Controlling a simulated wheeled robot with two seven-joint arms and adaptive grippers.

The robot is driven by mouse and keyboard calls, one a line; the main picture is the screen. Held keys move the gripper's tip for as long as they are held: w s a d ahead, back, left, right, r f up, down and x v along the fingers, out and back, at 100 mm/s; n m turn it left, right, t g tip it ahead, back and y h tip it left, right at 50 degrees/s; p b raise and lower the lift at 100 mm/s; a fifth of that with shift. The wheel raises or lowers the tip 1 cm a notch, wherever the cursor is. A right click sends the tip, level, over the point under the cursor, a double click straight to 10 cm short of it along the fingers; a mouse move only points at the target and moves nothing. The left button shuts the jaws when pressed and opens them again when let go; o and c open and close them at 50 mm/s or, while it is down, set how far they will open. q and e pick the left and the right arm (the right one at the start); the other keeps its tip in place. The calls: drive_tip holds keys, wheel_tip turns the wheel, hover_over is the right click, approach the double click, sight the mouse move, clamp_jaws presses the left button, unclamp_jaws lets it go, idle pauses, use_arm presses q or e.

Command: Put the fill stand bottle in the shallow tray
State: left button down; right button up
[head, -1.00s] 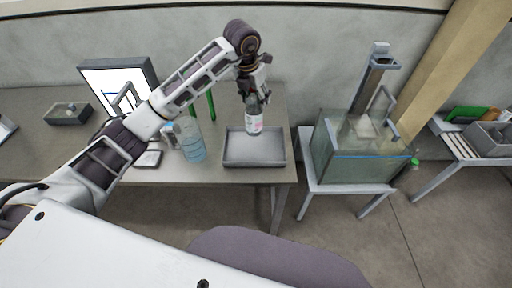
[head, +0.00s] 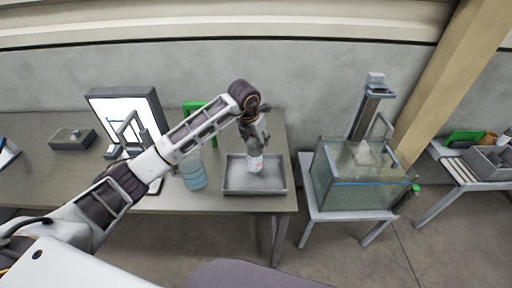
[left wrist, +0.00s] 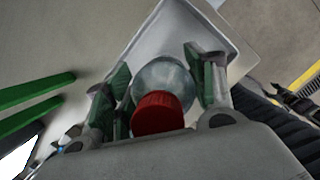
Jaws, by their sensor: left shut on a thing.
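The bottle (head: 256,162) is clear with a pale, pink-marked label. In the left wrist view its red cap (left wrist: 158,113) and clear shoulder show between the fingers. My left gripper (head: 256,141) is shut on the bottle near its top and holds it upright, slightly tilted. The shallow tray (head: 232,189) is grey and rectangular and lies on the bench near its right front corner. The bottle's lower end shows inside the tray's outline; whether it touches the floor of the tray I cannot tell. My right gripper is not in view.
A bluish clear jug (head: 194,174) stands just left of the tray. A green frame (head: 194,108) stands behind it, and a lit panel (head: 124,106) is further left. A glass tank (head: 362,180) on a stand is to the right, beyond a gap.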

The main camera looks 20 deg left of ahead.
use_arm(q)
drive_tip(key=shift+f+p, duration=0.4)
drive_tip(key=shift+f, duration=1.45)
drive_tip(key=c, duration=0.5)
unclamp_jaws()
drive_tip(key=shift+f, duration=0.15)
